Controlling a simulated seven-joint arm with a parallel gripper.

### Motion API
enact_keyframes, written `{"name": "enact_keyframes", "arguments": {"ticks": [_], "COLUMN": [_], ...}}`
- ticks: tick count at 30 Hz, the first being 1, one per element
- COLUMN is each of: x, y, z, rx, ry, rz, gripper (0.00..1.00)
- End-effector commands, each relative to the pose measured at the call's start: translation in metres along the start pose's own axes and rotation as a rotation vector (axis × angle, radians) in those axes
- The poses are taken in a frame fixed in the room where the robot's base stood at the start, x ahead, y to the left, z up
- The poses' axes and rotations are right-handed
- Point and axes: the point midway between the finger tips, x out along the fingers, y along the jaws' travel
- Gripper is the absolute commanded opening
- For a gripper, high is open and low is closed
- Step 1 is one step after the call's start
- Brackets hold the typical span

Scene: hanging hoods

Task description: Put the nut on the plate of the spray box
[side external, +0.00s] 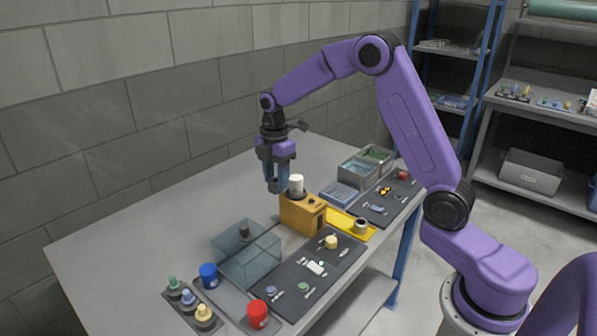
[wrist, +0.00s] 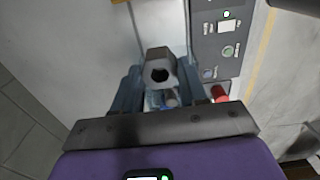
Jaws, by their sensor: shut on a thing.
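My gripper (side external: 277,187) is above the table, beside the orange machine with the white cylinder. In the wrist view its blue fingers (wrist: 157,88) are shut on a grey metal nut (wrist: 158,57) with a dark hole. The nut cannot be made out in the side view. A clear, bluish box (side external: 262,262), which looks like the spray box, stands on the table below and to the left of the gripper. A small dark cylinder (side external: 244,231) shows within its outline. I cannot make out a separate plate there.
The orange machine (side external: 297,214) with a white cylinder (side external: 296,184) stands close to the gripper. A dark mat (side external: 282,304) holds small parts. The table's left side is clear.

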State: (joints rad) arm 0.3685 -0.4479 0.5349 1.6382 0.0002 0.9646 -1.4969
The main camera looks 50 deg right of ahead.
Motion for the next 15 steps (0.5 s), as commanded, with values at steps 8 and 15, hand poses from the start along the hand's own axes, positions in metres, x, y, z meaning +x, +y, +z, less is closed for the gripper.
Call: {"name": "enact_keyframes", "arguments": {"ticks": [8, 15], "x": [0.060, 0.094], "y": [-0.003, -0.003], "z": [0.004, 0.004], "rx": [0.004, 0.005], "ry": [-0.001, -0.001], "rz": [-0.009, -0.005], "gripper": [0.04, 0.04]}}
